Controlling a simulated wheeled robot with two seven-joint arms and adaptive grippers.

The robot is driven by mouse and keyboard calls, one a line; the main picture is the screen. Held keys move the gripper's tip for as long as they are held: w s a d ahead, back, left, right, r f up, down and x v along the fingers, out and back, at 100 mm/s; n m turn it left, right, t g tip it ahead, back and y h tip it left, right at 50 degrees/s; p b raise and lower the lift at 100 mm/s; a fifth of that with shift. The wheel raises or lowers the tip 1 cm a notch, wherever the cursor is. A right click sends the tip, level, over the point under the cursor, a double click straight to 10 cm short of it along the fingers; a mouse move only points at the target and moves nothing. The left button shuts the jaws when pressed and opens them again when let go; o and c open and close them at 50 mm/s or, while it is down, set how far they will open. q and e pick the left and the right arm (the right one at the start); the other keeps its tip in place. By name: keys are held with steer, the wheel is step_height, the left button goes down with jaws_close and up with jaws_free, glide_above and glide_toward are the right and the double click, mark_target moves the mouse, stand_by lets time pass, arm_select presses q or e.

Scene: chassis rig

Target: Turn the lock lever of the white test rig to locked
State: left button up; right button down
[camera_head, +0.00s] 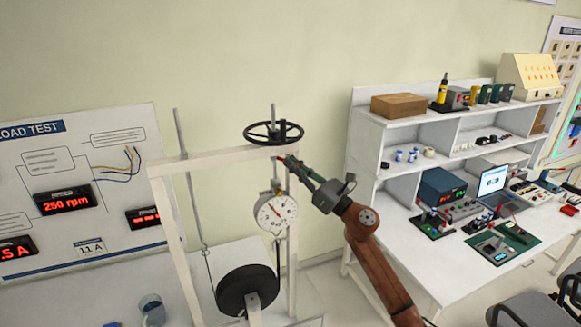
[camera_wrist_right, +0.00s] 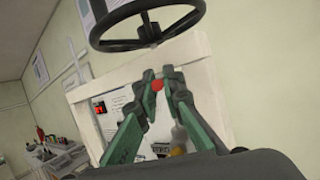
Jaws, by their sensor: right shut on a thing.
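The white test rig (camera_head: 214,160) stands left of centre in the head view, with a black handwheel (camera_head: 273,132) above its top beam. My right gripper (camera_head: 285,161) reaches in from the right at the rig's upper right corner, just below the wheel. In the right wrist view its green fingers (camera_wrist_right: 161,84) are shut on the red knob of the lock lever (camera_wrist_right: 158,85). The knob also shows as a small red spot in the head view (camera_head: 281,157). The lever's arm is mostly hidden, so its angle cannot be told. My left gripper is not in view.
A round dial gauge (camera_head: 276,212) hangs in the rig above a black drum (camera_head: 247,289). A beaker (camera_head: 152,308) stands at the lower left. A white workbench with shelves (camera_head: 403,158) stands right of my right arm. A display board (camera_head: 82,185) is behind the rig.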

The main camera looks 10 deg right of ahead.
steer(key=shift+d, duration=0.1)
steer(key=c, duration=2)
jaws_free()
steer(key=shift+c, duration=0.2)
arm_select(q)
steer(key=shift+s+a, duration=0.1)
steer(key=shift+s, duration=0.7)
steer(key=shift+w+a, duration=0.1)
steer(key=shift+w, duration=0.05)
arm_select(e)
steer(key=v, duration=1.2)
